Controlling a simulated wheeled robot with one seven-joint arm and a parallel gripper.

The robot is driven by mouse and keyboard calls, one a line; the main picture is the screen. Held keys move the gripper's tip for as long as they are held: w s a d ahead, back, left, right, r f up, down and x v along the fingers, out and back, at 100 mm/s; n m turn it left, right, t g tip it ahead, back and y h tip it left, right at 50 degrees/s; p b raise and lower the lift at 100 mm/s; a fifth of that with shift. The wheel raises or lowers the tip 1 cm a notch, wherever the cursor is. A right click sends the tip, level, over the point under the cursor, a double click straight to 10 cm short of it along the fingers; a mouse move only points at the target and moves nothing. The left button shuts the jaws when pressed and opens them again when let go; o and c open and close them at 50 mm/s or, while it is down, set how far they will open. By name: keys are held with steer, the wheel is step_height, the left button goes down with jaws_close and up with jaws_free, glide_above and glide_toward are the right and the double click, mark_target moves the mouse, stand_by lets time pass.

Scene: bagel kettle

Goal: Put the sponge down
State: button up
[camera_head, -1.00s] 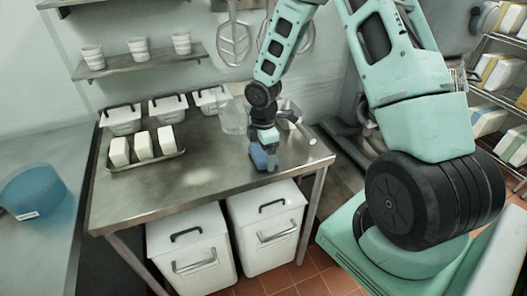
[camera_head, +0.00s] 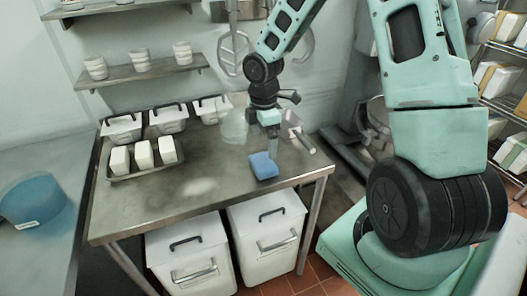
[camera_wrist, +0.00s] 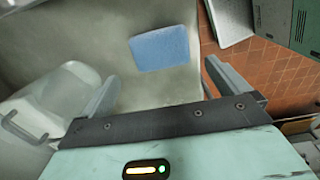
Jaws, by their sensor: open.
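The blue sponge (camera_head: 263,166) lies flat on the metal table (camera_head: 215,205), near its right front part. My gripper (camera_head: 272,148) is just above and behind the sponge, apart from it. In the wrist view the sponge (camera_wrist: 160,48) lies on the tabletop beyond the fingertips, with a clear gap. My gripper (camera_wrist: 160,85) shows there with its two fingers spread wide and nothing between them.
A tray of white blocks (camera_head: 145,155) and lidded white containers (camera_head: 165,118) stand at the table's left and back. A clear container (camera_head: 234,122) is left of my gripper. A pale cylindrical thing (camera_head: 302,140) lies to the right. The table's front middle is clear.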

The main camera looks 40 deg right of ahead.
steer(key=s+a+r+m, duration=0.1)
steer(key=s+a+r, duration=0.35)
steer(key=a, duration=0.35)
steer(key=s+a+r+m, duration=0.2)
steer(key=s+a+r, duration=0.25)
steer(key=a, duration=0.35)
steer(key=s+a+r+m, duration=0.1)
steer(key=s+a+m, duration=0.1)
steer(key=s+a, duration=0.2)
steer(key=s+a+r+m, duration=0.1)
steer(key=s+a, duration=0.3)
steer(key=s, duration=0.7)
steer(key=shift+s+a+r+m+y, duration=0.15)
steer(key=shift+a+r+m+y, duration=0.15)
steer(key=shift+m, duration=0.3)
